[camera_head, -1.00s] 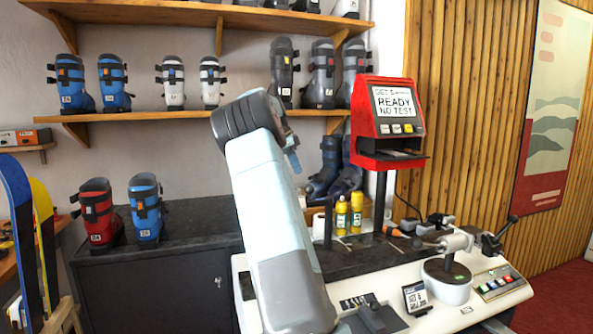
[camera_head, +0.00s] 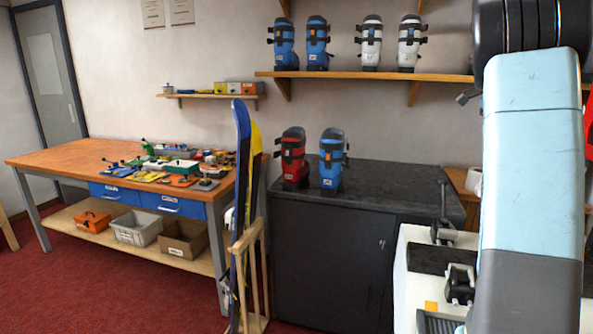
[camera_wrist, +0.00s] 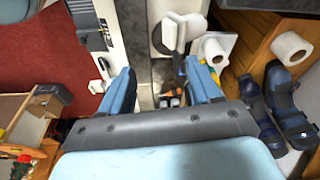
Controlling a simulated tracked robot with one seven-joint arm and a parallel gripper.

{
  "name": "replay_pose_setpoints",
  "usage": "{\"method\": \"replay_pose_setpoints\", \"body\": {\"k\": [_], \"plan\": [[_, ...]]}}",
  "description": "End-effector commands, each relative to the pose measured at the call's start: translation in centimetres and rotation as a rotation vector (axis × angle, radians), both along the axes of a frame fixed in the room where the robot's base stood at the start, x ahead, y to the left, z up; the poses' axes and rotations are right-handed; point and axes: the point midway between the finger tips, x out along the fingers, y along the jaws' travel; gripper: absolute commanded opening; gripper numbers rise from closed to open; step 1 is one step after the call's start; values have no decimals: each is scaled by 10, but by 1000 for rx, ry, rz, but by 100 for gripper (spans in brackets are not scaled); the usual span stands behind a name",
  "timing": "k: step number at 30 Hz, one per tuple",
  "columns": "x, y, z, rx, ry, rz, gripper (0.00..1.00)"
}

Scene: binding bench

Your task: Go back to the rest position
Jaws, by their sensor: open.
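My gripper (camera_wrist: 163,88) is open in the wrist view, its two blue fingers apart with nothing held between them. Beyond the fingers are a narrow dark surface and a white fixture (camera_wrist: 180,28); I cannot tell how far below they are. In the head view only my arm shows, raised along the right side, and it hides part of the white machine bench (camera_head: 403,285). My gripper is not visible there.
A dark cabinet (camera_head: 325,250) carries a red boot (camera_head: 292,160) and a blue boot (camera_head: 332,160). Skis (camera_head: 242,190) stand in a wooden rack beside it. A wooden workbench (camera_head: 60,150) with small tools is at left. Red carpet (camera_head: 130,285) is clear in front.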

Motion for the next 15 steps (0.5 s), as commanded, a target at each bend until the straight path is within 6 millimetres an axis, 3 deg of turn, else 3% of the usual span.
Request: {"method": "replay_pose_setpoints", "body": {"k": [15], "plan": [[-98,122,19,80,-122,571,62]]}}
